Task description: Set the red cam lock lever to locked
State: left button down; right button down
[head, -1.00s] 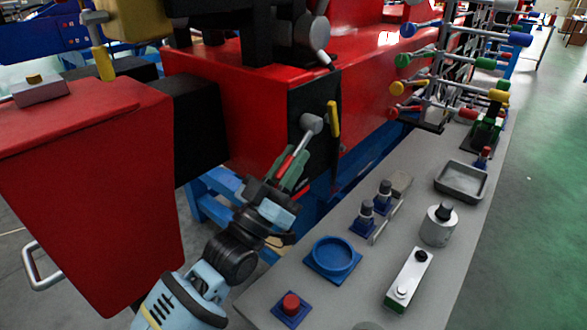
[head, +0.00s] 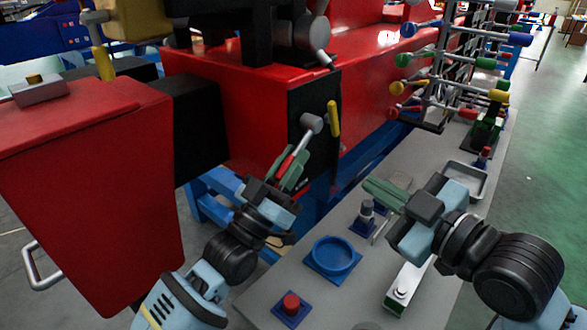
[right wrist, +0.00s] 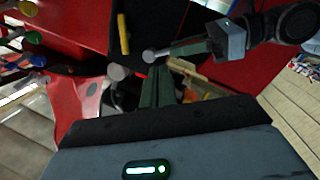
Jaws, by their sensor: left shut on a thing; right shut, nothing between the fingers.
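The red cam lock lever (head: 286,164) angles down and to the left from a grey hub (head: 311,124) on the black plate of the red machine. My left gripper (head: 292,170) is shut on its red grip; the fingers partly hide it. The right wrist view shows my left gripper (right wrist: 193,47) and the lever's grey end (right wrist: 149,56) too. My right gripper (head: 372,187) is shut and empty above the grey bench, right of the lever and apart from it. Its closed green fingers (right wrist: 155,86) point toward the machine in the right wrist view.
A yellow handle (head: 333,118) stands just right of the lever's hub. The grey bench (head: 265,297) carries a blue round dish (head: 334,255), a red button (head: 291,303), and a grey tray (head: 466,178). A rack with several coloured knobs (head: 485,63) stands behind.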

jog(key=s+a+r+n+g+y, duration=0.3)
jog(key=s+a, duration=0.1)
jog(key=a, duration=0.2)
jog(key=w+a+f, duration=0.3)
jog(key=w+a, duration=0.4)
jog(key=w, duration=0.1)
jog(key=shift+w+f+t, duration=0.15)
jog(key=shift+t, duration=0.15)
